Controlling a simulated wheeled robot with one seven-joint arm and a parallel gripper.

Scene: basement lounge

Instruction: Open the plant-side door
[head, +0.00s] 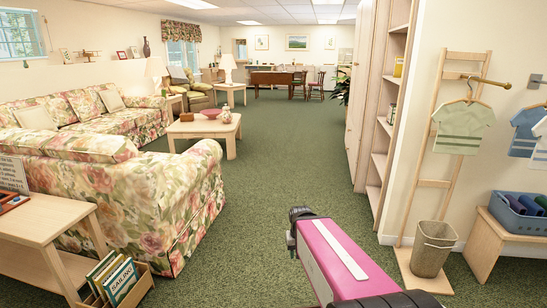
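A tall pale wooden cabinet (361,88) stands along the right wall, seen at a steep angle. Its front looks shut, and I cannot make out handles or which door is which. A leafy green plant (343,85) shows just past the cabinet's far end, partly hidden by it. A pink and black part of my arm reaches up from the bottom of the view. My gripper cannot be made out in this view.
Open shelves (388,110) stand on the near side of the cabinet. A ladder rack (440,150), a wicker basket (433,248) and a bench (487,240) are at right. Floral sofas (130,190) and a coffee table (205,129) are at left. Green carpet (290,150) is clear between.

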